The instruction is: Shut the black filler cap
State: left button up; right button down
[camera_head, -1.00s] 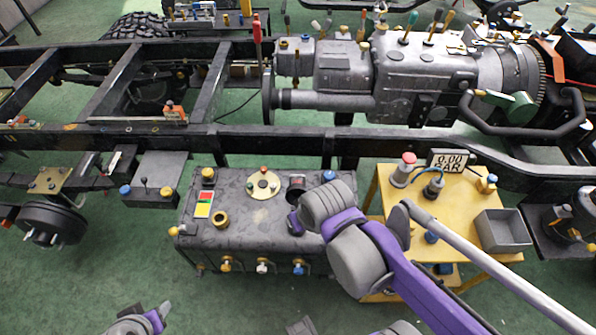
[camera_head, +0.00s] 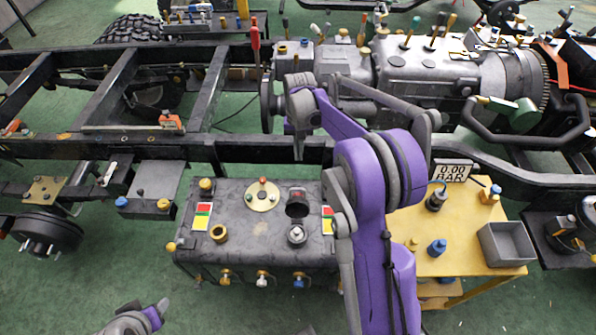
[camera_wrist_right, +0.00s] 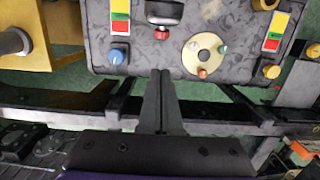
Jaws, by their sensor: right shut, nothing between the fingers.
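The black filler cap (camera_head: 297,193) stands raised at the back edge of a dark round opening in the top of the grey tank (camera_head: 240,240). It shows partly at the top edge of the right wrist view (camera_wrist_right: 165,12), with a small red part on its far side (camera_wrist_right: 162,33). My right gripper (camera_head: 299,152) is shut and empty, fingers pointing down, behind the tank and the cap, apart from both. Its closed fingers also show in the right wrist view (camera_wrist_right: 160,78), just short of the tank's back edge. My left gripper (camera_head: 155,308) is partly in view at the bottom left.
A yellow table (camera_head: 465,240) with a grey bin (camera_head: 507,243) and a gauge display (camera_head: 452,171) stands right of the tank. A black chassis rail (camera_head: 260,150) runs behind. Around the cap are a cream disc (camera_head: 262,195), a silver-topped fitting (camera_head: 297,234) and a brass ring (camera_head: 219,233).

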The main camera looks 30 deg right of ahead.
jog(key=s+f, duration=0.1)
jog(key=f, duration=0.1)
jog(key=s+a+f, duration=0.1)
jog(key=f, duration=0.2)
jog(key=s+a+f, duration=0.1)
jog(key=f, duration=0.2)
jog(key=shift+s+a+p, duration=0.1)
jog(key=shift+s+p, duration=0.1)
jog(key=shift+p, duration=0.2)
jog(key=shift+s+a+r, duration=0.1)
jog(key=shift+s+a, duration=0.1)
jog(key=shift+s, duration=0.15)
jog(key=shift+s, duration=0.15)
